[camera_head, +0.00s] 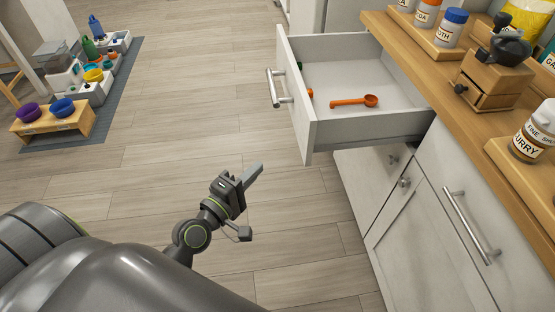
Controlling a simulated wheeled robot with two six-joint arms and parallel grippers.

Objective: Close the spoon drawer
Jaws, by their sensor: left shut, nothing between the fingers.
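The spoon drawer (309,142) is pulled well out of the white cabinet, at the upper right of the head view. Its front panel faces left and carries a metal bar handle (279,88). An orange spoon (355,101) lies inside on the drawer floor. A small red and green item shows partly behind the front panel. My left gripper (255,172) is shut and empty. It appears over the floor, below and left of the drawer front, apart from it. My right gripper is not in view.
The wooden counter (440,78) above holds jars, a coffee grinder (493,75) and a spice bottle (534,133). A closed cabinet front with a bar handle (471,227) is at lower right. Pet bowls on a wooden stand (52,124) are far left. Floor between is clear.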

